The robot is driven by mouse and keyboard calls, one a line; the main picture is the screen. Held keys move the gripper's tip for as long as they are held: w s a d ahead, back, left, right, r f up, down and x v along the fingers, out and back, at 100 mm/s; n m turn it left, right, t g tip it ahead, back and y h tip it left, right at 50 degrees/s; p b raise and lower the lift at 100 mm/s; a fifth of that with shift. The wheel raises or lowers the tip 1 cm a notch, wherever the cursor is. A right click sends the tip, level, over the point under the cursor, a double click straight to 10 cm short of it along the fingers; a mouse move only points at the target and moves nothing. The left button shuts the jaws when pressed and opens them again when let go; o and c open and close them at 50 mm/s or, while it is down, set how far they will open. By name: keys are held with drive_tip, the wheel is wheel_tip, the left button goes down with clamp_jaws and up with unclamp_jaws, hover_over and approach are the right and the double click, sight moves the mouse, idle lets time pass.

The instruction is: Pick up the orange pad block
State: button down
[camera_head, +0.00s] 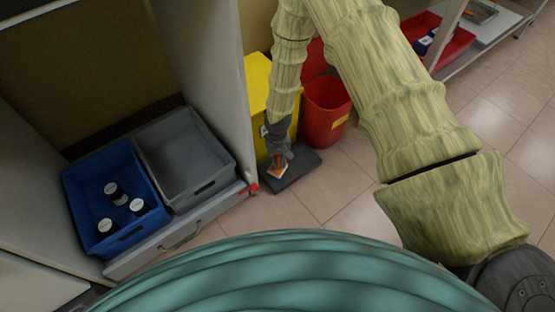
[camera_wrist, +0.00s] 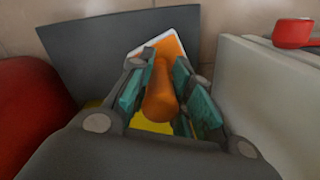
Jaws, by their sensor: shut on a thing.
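The orange pad block (camera_head: 277,160) is at the end of my arm in the head view, just above a dark grey flat base. In the wrist view the orange block (camera_wrist: 159,92) has a rounded orange body and a white-edged orange plate at its far end. My gripper (camera_wrist: 160,90) is shut on the orange body, with teal finger pads on both sides. My gripper (camera_head: 277,152) also shows in the head view, pointing down. Whether the block touches the grey base is hard to tell.
The dark base (camera_head: 303,165) lies on the floor by a yellow bin (camera_head: 257,80) and a red bin (camera_head: 325,110). A cabinet side wall (camera_head: 212,70) stands close on the left. A blue crate (camera_head: 85,190) with bottles and an empty grey crate (camera_head: 180,150) sit in a drawer. Tiled floor at right is clear.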

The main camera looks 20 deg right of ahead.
wheel_tip(320, 180, up, 6)
drive_tip(key=p, duration=0.2)
drive_tip(key=shift+w+p, duration=0.1)
drive_tip(key=shift+p, duration=0.2)
drive_tip(key=s+d+p, duration=0.3)
drive_tip(key=s, duration=0.6)
drive_tip(key=s+d+p, duration=0.2)
drive_tip(key=s+d, duration=0.1)
drive_tip(key=s, duration=0.6)
drive_tip(key=shift+s+d+f+p, duration=0.25)
drive_tip(key=shift+d+f+p, duration=0.1)
drive_tip(key=shift+p, duration=0.05)
